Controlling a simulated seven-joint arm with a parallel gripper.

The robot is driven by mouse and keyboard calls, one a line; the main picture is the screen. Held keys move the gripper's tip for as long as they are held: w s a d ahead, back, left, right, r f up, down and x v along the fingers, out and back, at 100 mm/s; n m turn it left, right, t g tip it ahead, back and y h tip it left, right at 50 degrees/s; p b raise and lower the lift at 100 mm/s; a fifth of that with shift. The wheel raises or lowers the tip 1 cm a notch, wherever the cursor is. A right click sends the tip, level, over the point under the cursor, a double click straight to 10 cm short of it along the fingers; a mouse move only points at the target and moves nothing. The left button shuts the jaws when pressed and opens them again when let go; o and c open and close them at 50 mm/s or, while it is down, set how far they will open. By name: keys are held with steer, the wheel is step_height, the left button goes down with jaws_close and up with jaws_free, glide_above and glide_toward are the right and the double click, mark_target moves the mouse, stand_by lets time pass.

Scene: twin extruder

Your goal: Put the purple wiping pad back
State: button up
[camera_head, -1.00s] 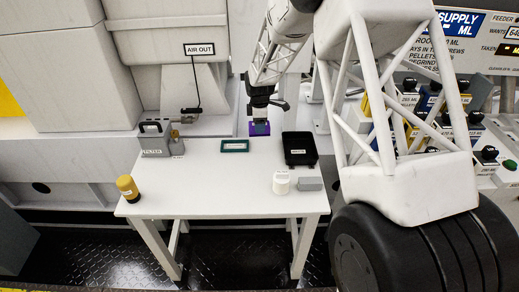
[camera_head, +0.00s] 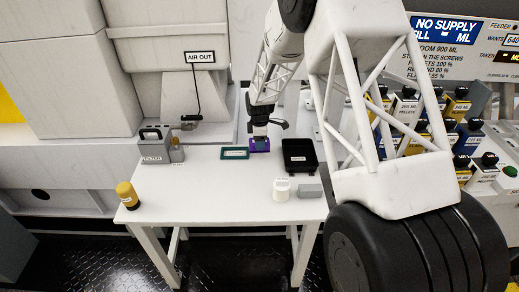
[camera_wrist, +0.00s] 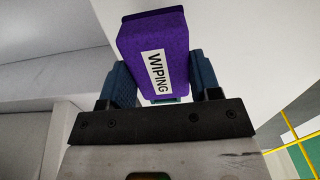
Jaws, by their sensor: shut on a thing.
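The purple wiping pad (camera_head: 260,145) is held by my gripper (camera_head: 259,139) at the back of the white table, between the teal-framed tray and the black tray. In the wrist view the purple pad (camera_wrist: 158,48), with a white "WIPING" label, sits between the two blue fingers of my gripper (camera_wrist: 160,85), which is shut on it. I cannot tell whether the pad touches the table. The teal-framed tray (camera_head: 235,148) lies flat just left of the pad, with a pale label inside.
The black tray (camera_head: 300,170) lies right of the pad. A grey filter box (camera_head: 155,155) stands at the back left, a yellow-capped container (camera_head: 127,195) at the front left. The table's middle (camera_head: 220,190) is clear.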

steer(key=shift+f, duration=2.45)
steer(key=shift+c, duration=0.7)
steer(key=o, duration=1.1)
steer(key=shift+s+r, duration=0.1)
steer(key=shift+r, duration=3.75)
